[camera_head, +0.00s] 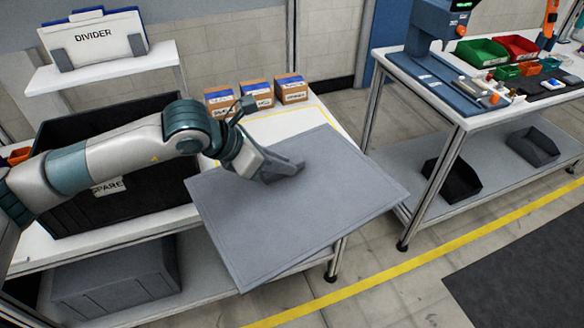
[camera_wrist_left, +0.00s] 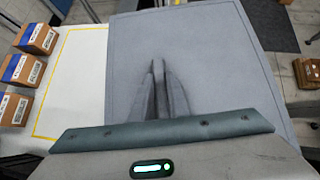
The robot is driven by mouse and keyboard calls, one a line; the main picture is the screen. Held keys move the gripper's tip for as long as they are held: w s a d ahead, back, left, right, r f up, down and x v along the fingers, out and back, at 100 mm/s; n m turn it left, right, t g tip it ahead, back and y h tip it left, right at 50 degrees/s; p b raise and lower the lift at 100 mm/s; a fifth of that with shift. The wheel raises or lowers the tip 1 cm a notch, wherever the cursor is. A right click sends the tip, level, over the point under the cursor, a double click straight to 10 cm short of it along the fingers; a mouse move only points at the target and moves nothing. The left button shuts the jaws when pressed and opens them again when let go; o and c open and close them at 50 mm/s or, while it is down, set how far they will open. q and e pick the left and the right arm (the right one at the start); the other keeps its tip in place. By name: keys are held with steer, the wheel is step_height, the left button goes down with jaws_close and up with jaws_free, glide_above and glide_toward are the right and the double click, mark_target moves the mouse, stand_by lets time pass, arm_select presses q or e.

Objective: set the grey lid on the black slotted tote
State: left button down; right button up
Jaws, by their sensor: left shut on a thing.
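The grey lid (camera_head: 300,220) is a large flat panel, held a little tilted over the table's right end and past its front edge. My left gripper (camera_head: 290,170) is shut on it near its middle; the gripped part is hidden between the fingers. In the left wrist view the fingers (camera_wrist_left: 158,68) are close together against the lid (camera_wrist_left: 200,50). The black tote (camera_head: 75,135) stands on the table to the left, open at the top, with a label partly reading "SPARE". My left arm crosses in front of it and hides part of it. My right gripper is out of view.
Several small brown boxes (camera_head: 254,94) stand at the table's back. A "DIVIDER" sign (camera_head: 95,40) stands on a white shelf behind the tote. A grey bin (camera_head: 115,280) is on the lower shelf. A second bench (camera_head: 470,115) with bins and tools stands to the right.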

arm_select(q)
steer(key=w+a+r+n+t+y, duration=0.1)
steer(key=a+r+n+y, duration=0.3)
steer(key=a, duration=0.6)
steer(key=w+a+r+n+t+y, duration=0.2)
steer(key=a+r+n+t+y, duration=0.1)
steer(key=a+r+n, duration=0.5)
steer(key=a, duration=0.3)
steer(key=shift+w+t+y, duration=0.2)
steer(key=shift+t+y, duration=0.1)
steer(key=shift+y, duration=0.1)
